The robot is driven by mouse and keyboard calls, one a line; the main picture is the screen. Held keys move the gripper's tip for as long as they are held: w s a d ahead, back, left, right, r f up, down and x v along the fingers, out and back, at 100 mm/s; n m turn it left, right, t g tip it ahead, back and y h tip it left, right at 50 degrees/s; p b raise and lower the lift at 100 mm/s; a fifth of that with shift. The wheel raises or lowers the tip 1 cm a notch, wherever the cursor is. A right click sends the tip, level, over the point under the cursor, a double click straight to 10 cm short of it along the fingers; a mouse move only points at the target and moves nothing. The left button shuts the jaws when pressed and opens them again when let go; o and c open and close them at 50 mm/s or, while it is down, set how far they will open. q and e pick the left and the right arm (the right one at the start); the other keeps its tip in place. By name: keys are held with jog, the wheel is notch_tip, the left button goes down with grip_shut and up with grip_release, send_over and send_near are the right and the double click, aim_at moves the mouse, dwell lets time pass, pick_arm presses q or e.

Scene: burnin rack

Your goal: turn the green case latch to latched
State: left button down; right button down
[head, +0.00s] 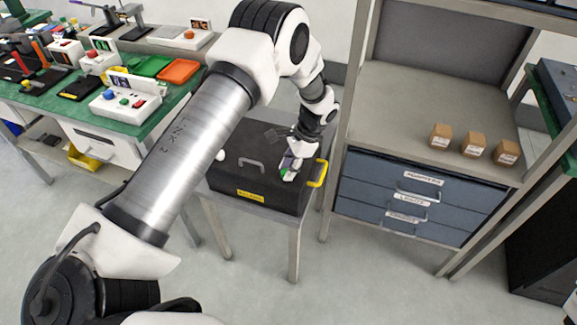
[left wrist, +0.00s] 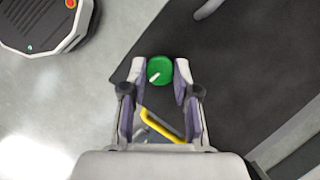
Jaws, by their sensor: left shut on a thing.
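The black case (head: 228,178) stands on a small grey table, with a grey handle on its lid and a yellow label on its front. The green case latch (left wrist: 160,70) is a round green knob with a white pointer mark. In the left wrist view it sits between my left fingertips (left wrist: 160,75), which are shut on it. In the head view my left gripper (head: 289,167) reaches down to the right part of the lid and hides most of the latch. The pointer slants down to the left in the wrist view. My right gripper is not in view.
A yellow handle (head: 320,173) sticks up at the case's right end, close to my gripper. A shelf rack with blue drawers (head: 400,190) and small brown boxes (head: 474,145) stands to the right. A green workbench (head: 150,130) with devices and trays is at the left.

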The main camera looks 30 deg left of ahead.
pick_arm(q)
jog(key=shift+n, duration=0.6)
jog(key=shift+h, duration=0.3)
jog(key=c, duration=0.9)
grip_release()
jog(key=shift+o, duration=0.2)
jog(key=v, duration=1.2)
jog(key=shift+w+g, duration=0.3)
jog(key=shift+f, duration=0.2)
